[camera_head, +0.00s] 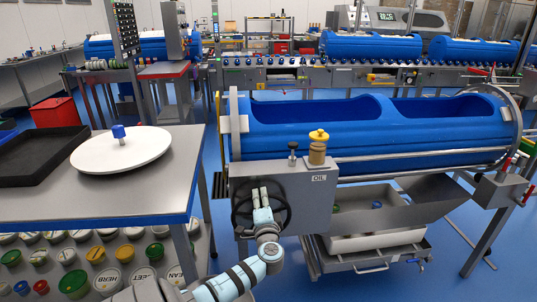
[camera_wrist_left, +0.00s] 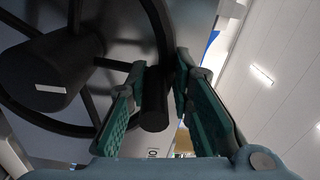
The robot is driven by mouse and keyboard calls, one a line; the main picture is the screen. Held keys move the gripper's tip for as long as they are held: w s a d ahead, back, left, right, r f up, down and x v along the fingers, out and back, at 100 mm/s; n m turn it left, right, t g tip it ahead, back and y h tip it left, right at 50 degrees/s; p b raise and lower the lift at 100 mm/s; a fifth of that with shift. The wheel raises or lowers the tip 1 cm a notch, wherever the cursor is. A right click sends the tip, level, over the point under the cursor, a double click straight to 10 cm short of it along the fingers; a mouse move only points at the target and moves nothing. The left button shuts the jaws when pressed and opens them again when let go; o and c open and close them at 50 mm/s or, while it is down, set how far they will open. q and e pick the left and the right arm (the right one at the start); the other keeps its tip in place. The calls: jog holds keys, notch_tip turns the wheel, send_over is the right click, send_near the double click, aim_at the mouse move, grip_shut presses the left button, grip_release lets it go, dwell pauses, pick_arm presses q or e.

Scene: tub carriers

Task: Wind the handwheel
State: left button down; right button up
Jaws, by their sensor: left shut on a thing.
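The black handwheel (camera_head: 234,214) is on the front of a grey box marked OIL (camera_head: 312,200), at the end of the blue tub (camera_head: 300,143). In the left wrist view its thick hub (camera_wrist_left: 45,75) with a pale mark, its spokes and part of its rim show. My left gripper (camera_head: 260,192) is at the wheel's face. In the left wrist view its green-padded fingers (camera_wrist_left: 160,75) stand either side of the wheel's dark handle (camera_wrist_left: 154,108) and are shut on it. My right gripper is not in view.
A grey table (camera_head: 120,206) with a white disc (camera_head: 130,151) and a black tray (camera_head: 30,168) stands left of the wheel. Several lidded jars are below it. A grey hopper (camera_head: 440,197) is under the tub. Blue floor is open at the front right.

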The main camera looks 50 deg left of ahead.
pick_arm(q)
jog(key=shift+s+d+f, duration=0.1)
jog(key=shift+f, duration=0.4)
jog(key=c, duration=1.6)
grip_release()
jog(key=shift+o, duration=0.2)
jog(key=shift+r, duration=0.1)
jog(key=shift+w+r, duration=0.1)
jog(key=shift+w, duration=0.1)
jog(key=v, duration=1.2)
